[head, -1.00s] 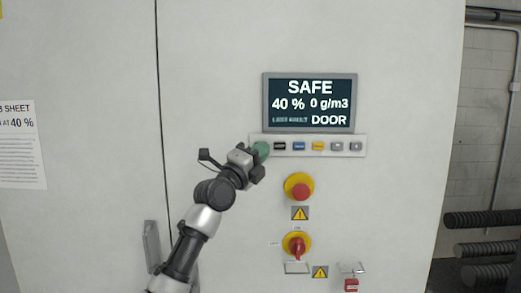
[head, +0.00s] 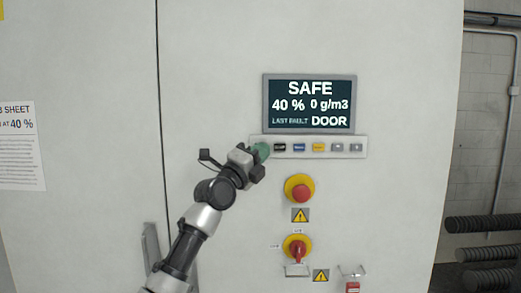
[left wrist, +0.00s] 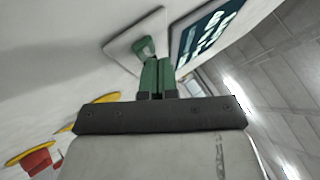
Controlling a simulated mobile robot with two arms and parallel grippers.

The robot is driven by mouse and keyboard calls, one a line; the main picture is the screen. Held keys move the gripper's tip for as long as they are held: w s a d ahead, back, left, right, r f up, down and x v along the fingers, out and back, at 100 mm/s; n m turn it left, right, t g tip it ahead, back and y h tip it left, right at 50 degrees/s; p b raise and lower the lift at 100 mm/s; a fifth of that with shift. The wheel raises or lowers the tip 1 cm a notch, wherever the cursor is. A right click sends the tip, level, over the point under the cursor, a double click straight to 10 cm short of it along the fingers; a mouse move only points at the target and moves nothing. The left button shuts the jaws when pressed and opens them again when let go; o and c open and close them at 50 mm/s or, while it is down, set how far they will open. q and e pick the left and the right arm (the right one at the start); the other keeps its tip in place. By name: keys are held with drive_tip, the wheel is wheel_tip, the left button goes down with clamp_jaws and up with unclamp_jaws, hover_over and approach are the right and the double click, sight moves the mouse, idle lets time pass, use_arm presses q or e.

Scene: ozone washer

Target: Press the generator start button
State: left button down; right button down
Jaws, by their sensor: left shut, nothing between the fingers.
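My left gripper (head: 261,152) is shut and empty, with its green fingertips at the left end of the button strip (head: 346,147) under the display. In the head view it hides the left end of that strip. In the left wrist view the closed fingers (left wrist: 156,75) point at a green button (left wrist: 143,46) on the light panel. The tips overlap its lower edge in the picture; I cannot tell whether they touch it. The display (head: 309,104) reads SAFE, 40 %, 0 g/m3, LAST FAULT DOOR. My right gripper is not in view.
Black, blue, yellow and grey buttons continue right along the strip. Below are a red emergency knob (head: 302,193) on yellow and a red rotary switch (head: 297,248). A door handle (head: 151,247) stands near my arm. Black ribbed rolls (head: 485,223) lie at right.

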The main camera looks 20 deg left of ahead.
use_arm(q)
drive_tip(key=shift+w+a+b, duration=0.1)
drive_tip(key=shift+w+b, duration=0.15)
drive_tip(key=shift+b, duration=0.2)
idle(0.3)
drive_tip(key=shift+s, duration=0.1)
drive_tip(key=shift+s+d+p, duration=0.2)
drive_tip(key=shift+s+p, duration=0.15)
drive_tip(key=shift+s, duration=0.35)
drive_tip(key=s, duration=0.2)
drive_tip(key=s+d+p, duration=0.1)
drive_tip(key=s, duration=0.1)
drive_tip(key=shift+s+d, duration=0.2)
drive_tip(key=shift+s, duration=0.15)
idle(0.6)
